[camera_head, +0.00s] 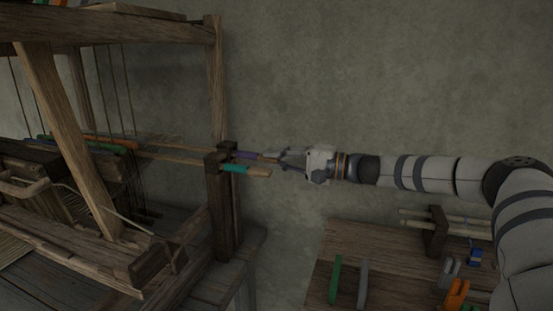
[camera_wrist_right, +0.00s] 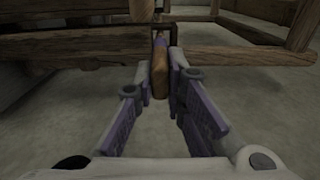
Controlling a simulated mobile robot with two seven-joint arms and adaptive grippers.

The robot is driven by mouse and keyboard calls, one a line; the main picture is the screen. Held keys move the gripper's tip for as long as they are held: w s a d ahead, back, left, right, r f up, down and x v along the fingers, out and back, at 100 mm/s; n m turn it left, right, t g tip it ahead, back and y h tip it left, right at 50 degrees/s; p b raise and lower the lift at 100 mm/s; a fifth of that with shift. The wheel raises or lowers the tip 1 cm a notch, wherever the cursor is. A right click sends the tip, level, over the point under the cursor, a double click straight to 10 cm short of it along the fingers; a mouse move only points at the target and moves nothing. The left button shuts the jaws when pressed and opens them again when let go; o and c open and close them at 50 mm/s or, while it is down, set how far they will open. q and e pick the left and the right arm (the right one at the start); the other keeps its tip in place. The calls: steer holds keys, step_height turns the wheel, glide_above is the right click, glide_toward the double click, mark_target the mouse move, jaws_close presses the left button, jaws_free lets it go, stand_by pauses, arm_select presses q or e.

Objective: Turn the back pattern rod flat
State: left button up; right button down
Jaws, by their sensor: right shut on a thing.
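The back pattern rod (camera_head: 246,155), with a purple band, sticks out to the right from the dark bracket (camera_head: 226,150) on the loom's post. My right gripper (camera_head: 283,157) is shut on its wooden end. In the right wrist view the rod (camera_wrist_right: 160,72) lies between the fingers of my right gripper (camera_wrist_right: 159,85), its purple part running on into the bracket. The front pattern rod (camera_head: 258,173), with a teal band, sticks out just below and in front of it, free of the gripper. Whether the back rod lies flat or on edge is hard to tell. My left gripper is not in view.
The wooden loom frame (camera_head: 110,28) fills the left. A side table (camera_head: 345,245) at lower right carries green, grey and orange pieces and a rack (camera_head: 436,230) with light rods. The wall behind is bare, and a floor gap separates loom and table.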

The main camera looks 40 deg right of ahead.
steer(key=shift+f, duration=0.1)
steer(key=c, duration=1.6)
jaws_free()
steer(key=shift+c, duration=0.2)
steer(key=v, duration=1.2)
